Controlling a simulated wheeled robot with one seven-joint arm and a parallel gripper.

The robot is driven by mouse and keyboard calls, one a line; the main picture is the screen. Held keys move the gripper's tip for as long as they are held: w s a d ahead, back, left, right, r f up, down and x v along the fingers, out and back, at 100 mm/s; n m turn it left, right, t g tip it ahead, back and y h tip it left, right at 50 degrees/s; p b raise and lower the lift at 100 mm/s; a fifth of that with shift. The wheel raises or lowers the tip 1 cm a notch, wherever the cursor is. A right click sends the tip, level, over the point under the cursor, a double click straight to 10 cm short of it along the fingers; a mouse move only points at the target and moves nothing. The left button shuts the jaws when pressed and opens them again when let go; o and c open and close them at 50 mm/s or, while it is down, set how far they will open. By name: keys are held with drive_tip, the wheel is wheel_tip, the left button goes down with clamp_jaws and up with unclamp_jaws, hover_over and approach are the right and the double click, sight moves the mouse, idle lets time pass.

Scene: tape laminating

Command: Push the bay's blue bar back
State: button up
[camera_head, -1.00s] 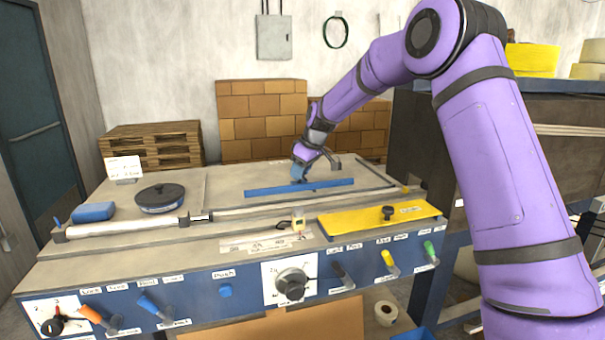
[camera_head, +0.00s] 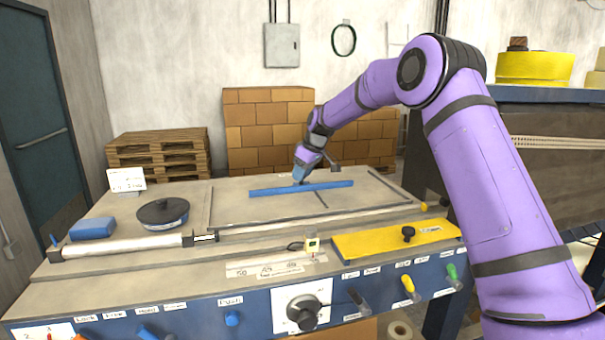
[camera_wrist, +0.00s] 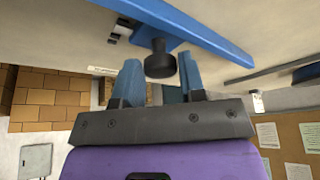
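The blue bar (camera_head: 325,186) lies across the bay (camera_head: 362,199), toward its rear part, with a thin slot showing in front of it. In the wrist view the bar (camera_wrist: 205,32) crosses the top, with a black knob (camera_wrist: 160,62) standing out from it. My gripper (camera_head: 298,178) is low at the bar's left-middle. In the wrist view my gripper (camera_wrist: 161,70) has its two blue fingers apart, one on each side of the knob. I cannot tell whether a finger touches the knob or bar.
A yellow plate with a black knob (camera_head: 408,234) lies at the bay's front right. A white roller (camera_head: 125,246), black round pot (camera_head: 162,212) and blue block (camera_head: 92,227) are at left. The front panel (camera_head: 252,312) carries several levers and a dial.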

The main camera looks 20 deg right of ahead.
drive_tip(key=o, duration=0.3)
drive_tip(key=v, duration=1.1)
drive_tip(key=shift+f, duration=0.1)
drive_tip(key=s+r+m+t+h, duration=0.15)
drive_tip(key=s+r, duration=0.35)
drive_tip(key=s, duration=0.8)
drive_tip(key=s+r+m+g+h, duration=0.1)
drive_tip(key=s+r+m, duration=0.3)
drive_tip(key=s, duration=1)
drive_tip(key=s+d+f+m, duration=0.1)
drive_tip(key=s+f, duration=0.1)
drive_tip(key=s, duration=0.6)
drive_tip(key=s+d+f+m+t, duration=0.1)
drive_tip(key=s+f, duration=0.1)
drive_tip(key=s, duration=0.7)
drive_tip(key=s+d+f+m, duration=0.1)
drive_tip(key=s+f, duration=0.1)
drive_tip(key=s, duration=0.7)
drive_tip(key=shift+d+f+m+t+h, duration=0.15)
drive_tip(key=shift+d+m+t+h, duration=0.1)
drive_tip(key=shift+d+h, duration=0.1)
